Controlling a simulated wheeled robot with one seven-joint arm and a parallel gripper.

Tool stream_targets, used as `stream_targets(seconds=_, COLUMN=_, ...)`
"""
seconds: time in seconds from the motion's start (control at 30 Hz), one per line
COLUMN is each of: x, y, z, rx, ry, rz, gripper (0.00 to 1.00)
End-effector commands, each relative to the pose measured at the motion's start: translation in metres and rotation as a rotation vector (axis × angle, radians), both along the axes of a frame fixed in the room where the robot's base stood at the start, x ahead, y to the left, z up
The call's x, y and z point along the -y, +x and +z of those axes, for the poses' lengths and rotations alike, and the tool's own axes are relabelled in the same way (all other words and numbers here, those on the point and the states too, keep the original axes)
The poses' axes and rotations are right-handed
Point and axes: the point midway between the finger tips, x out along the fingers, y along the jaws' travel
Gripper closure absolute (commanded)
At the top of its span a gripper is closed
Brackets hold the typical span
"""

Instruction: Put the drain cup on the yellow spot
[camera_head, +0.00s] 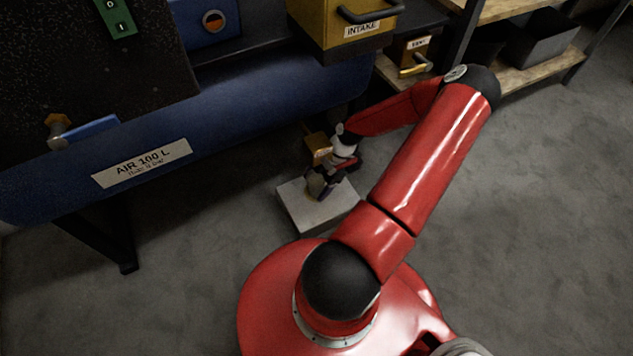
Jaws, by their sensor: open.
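My gripper (322,186) points down over a pale grey block (305,215) on the floor, under the blue air tank. Its jaws are open. A small dark cup-like thing (317,188) shows between or just behind the fingers, low over the block's top. It may be the drain cup, but it is too small and too much covered to tell, and I cannot tell whether it touches the fingers. A trace of yellow shows by its foot; I cannot make out a clear yellow spot.
The blue tank (240,115), labelled AIR 100 L, overhangs the block from behind. A blue-handled valve (90,129) is at left. A yellow INTAKE box (325,22) and a smaller yellow-handled box (411,52) stand behind. Shelving (530,73) is at upper right. Floor at right is clear.

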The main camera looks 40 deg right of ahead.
Motion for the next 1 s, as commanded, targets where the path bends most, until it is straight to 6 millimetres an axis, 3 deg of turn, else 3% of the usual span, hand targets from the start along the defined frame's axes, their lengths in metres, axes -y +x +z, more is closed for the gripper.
stream_targets(seconds=0.27, x=0.015, y=-0.003, z=0.031, rx=0.001, ry=-0.003, rz=-0.002, gripper=0.27)
stream_targets(seconds=0.7, x=0.110, y=-0.026, z=0.029, rx=0.000, ry=-0.001, rz=-0.004, gripper=0.27)
stream_targets(seconds=1.0, x=0.131, y=-0.031, z=0.028, rx=0.000, ry=0.001, rz=-0.001, gripper=0.27)
